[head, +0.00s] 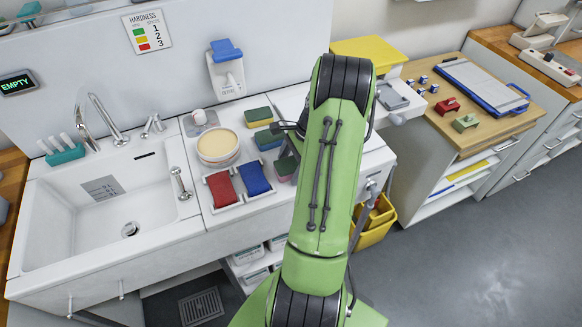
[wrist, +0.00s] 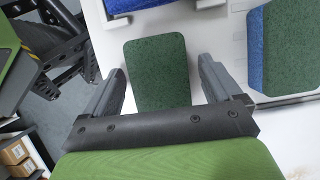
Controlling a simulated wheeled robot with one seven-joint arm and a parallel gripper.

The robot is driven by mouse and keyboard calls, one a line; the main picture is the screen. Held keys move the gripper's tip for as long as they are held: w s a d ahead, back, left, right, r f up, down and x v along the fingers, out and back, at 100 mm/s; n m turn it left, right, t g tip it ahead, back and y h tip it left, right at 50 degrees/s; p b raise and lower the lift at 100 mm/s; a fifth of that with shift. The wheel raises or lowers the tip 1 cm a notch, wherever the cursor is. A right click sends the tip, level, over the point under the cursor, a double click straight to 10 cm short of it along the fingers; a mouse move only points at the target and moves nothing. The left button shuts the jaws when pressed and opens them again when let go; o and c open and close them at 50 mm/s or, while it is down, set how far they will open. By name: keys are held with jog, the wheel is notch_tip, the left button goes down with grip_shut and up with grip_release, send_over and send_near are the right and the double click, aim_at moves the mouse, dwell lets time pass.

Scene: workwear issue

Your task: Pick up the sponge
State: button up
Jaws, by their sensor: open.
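A sponge with a dark green top and pinkish lower part (head: 286,167) lies on the white counter, partly hidden by my arm in the head view. In the wrist view a green-topped sponge (wrist: 155,62) shows between the two fingers of my gripper (wrist: 160,78), apparently this same one. My gripper is open, with a finger on either side and visible gaps to the sponge. A green-and-blue sponge (head: 269,138) lies behind it and shows at the right of the wrist view (wrist: 288,48). A green-and-yellow sponge (head: 258,117) lies farther back.
A white tray with red (head: 221,189) and blue (head: 254,178) pads stands left of the sponges, with a round tan-topped tub (head: 217,147) behind. A sink (head: 110,215) is farther left. A yellow bin (head: 375,222) stands below right.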

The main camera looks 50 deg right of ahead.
aim_at(291, 164)
jog(key=c, duration=1)
notch_tip(291, 164, up, 10)
jog(key=shift+r+p, duration=0.15)
jog(key=shift+p, duration=0.95)
